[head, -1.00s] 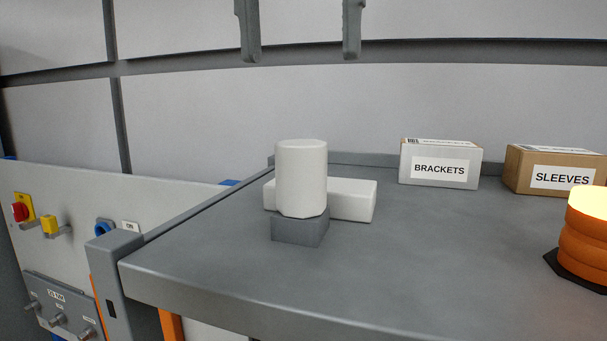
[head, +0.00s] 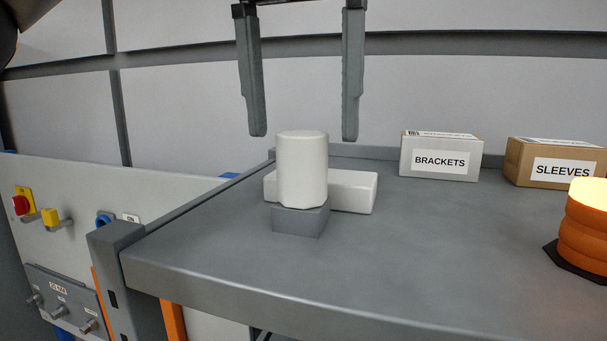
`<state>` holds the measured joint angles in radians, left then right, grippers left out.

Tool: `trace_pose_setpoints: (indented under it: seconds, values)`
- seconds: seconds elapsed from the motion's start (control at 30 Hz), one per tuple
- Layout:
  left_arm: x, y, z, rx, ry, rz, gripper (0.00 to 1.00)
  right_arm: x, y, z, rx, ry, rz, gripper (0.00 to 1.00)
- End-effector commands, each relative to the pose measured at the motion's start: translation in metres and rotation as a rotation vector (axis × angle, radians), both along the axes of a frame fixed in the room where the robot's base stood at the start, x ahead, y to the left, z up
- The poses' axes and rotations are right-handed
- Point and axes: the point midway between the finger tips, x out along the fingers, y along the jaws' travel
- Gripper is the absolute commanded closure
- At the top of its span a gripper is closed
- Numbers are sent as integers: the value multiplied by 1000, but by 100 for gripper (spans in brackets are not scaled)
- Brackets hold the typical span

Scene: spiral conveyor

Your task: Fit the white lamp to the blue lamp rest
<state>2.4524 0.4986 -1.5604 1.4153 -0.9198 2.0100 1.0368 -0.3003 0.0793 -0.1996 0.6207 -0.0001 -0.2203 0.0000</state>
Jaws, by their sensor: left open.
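The white lamp (head: 302,168) is a plain white cylinder standing upright on a small grey block (head: 299,220) on the grey table. My left gripper (head: 304,134) is open and empty. Its two fingers point down above the lamp, one toward each side of it, and their tips are near the height of its top. I see no contact. No blue lamp rest can be made out on the table. My right gripper is not in view.
A white box (head: 352,192) lies just behind the lamp. A BRACKETS box (head: 440,157), a SLEEVES box (head: 556,163) and a glowing orange ribbed lamp (head: 590,225) stand to the right. The grey tabletop (head: 420,250) is clear in front. A panel with switches (head: 60,230) is at left.

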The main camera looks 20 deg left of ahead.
Motion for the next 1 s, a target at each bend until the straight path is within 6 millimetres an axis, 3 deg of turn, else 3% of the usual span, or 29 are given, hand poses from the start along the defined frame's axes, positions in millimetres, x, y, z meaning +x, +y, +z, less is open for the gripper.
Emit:
trace_pose_setpoints:
  seconds: [0.5,1.0]
  values:
    - [7,0,-56,-1,1,0,12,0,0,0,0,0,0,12]
    - [8,0,-65,-1,-2,2,12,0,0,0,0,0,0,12]
